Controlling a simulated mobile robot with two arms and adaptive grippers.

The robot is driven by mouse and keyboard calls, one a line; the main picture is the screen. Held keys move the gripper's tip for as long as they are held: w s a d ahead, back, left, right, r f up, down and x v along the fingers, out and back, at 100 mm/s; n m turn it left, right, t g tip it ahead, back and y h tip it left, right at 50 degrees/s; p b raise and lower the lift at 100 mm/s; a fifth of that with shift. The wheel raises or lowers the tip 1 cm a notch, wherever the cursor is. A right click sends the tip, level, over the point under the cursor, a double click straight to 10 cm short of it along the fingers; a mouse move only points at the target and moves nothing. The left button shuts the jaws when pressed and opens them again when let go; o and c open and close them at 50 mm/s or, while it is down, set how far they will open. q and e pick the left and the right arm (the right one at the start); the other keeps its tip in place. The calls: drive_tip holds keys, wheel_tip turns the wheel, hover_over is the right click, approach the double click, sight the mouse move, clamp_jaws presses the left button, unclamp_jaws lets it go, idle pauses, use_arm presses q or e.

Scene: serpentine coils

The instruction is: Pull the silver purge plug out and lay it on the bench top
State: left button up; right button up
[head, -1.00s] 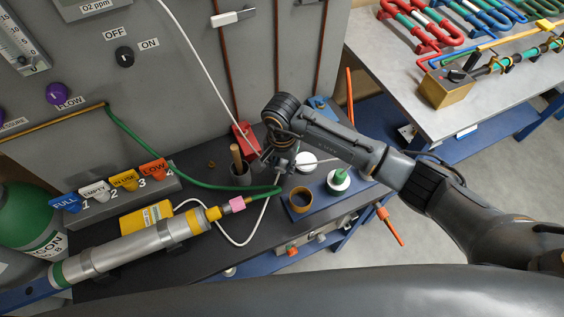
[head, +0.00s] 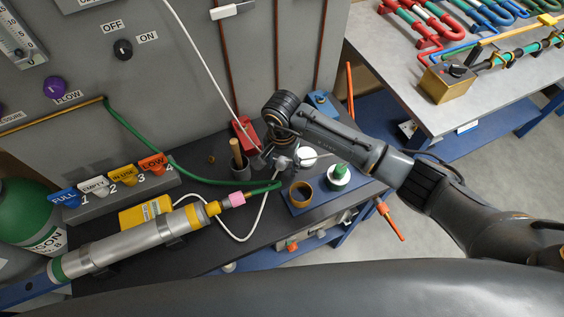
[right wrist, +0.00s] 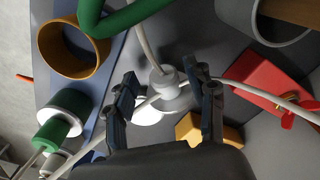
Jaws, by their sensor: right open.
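A silver-grey flanged plug (right wrist: 166,86) shows in the middle of the right wrist view, with a pale hose rising from it. I take it to be the purge plug; it also shows small in the head view (head: 284,164). My right gripper (right wrist: 165,98) is open, with one dark finger on each side of the plug and gaps showing between. In the head view, my right gripper (head: 274,158) hangs low over the dark bench top (head: 205,241). The plug's lower end is hard to make out. My left gripper is out of view.
A pale hose crosses between the fingers. A silver cylinder (head: 130,242) lies on the bench's left.

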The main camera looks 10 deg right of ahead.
sight(282, 163)
wheel_tip(282, 163, up, 12)
idle(0.4)
